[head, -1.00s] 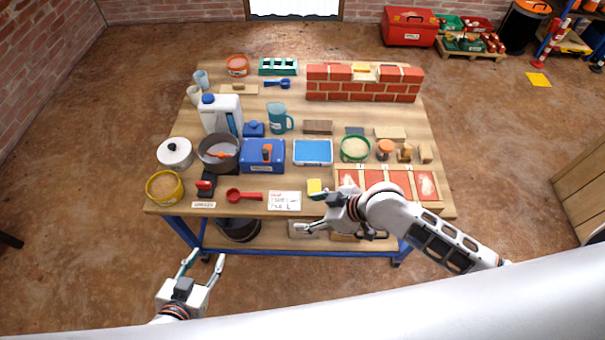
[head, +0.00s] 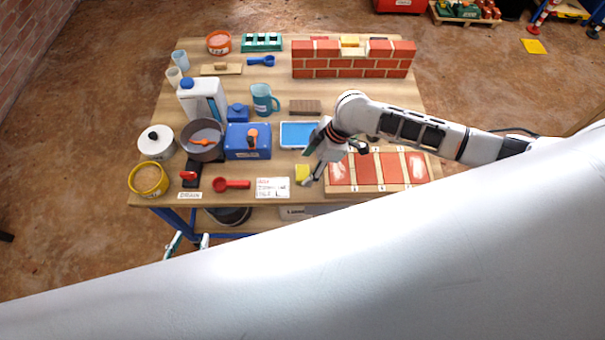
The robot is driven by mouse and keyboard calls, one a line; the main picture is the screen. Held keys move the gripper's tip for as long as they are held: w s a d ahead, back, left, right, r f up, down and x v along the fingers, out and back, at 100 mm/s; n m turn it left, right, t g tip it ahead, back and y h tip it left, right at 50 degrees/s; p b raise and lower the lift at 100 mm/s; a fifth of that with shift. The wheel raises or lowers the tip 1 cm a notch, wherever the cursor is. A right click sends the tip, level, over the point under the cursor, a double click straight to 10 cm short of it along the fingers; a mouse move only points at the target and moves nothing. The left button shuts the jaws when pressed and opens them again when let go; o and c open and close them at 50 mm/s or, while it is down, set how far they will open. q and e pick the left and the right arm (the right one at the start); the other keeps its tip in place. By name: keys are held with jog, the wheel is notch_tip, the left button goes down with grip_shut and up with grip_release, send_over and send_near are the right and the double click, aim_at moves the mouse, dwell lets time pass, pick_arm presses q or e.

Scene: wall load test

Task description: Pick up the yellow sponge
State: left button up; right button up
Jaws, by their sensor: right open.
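The yellow sponge (head: 302,173) lies near the front edge of the workbench, between the white written card and the red-panelled board. My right gripper (head: 308,168) is open, pointing down just over the sponge's right side. One finger shows in front of the sponge's right edge; whether it touches cannot be told. My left gripper (head: 189,241) is low in front of the bench, empty, with its two fingertips apart; the rest of it is hidden behind my white body part.
The written card (head: 272,188) and a red scoop (head: 231,184) lie left of the sponge. The red-panelled board (head: 366,189) is close on its right. Behind are a blue tray (head: 298,134) and a blue box (head: 235,150). A brick wall (head: 350,65) stands at the back.

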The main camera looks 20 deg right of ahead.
aim_at(303, 172)
jog(key=x, duration=0.3)
jog(key=shift+f, duration=0.1)
pick_arm(q)
jog(key=shift+f, duration=0.4)
pick_arm(e)
jog(key=c, duration=1)
pick_arm(q)
jog(key=shift+a+r+y+p, duration=0.15)
jog(key=shift+a+r+p, duration=0.15)
jog(key=shift+r+p, duration=0.5)
jog(key=shift+a+r+y+p, duration=0.15)
jog(key=shift+a+r+p, duration=0.1)
jog(key=shift+r+p, duration=0.55)
pick_arm(e)
jog(key=shift+w+r, duration=0.1)
jog(key=shift+r, duration=9.95)
pick_arm(q)
jog(key=shift+d+f, duration=0.1)
jog(key=shift+f, duration=0.05)
pick_arm(e)
jog(key=shift+c, duration=0.3)
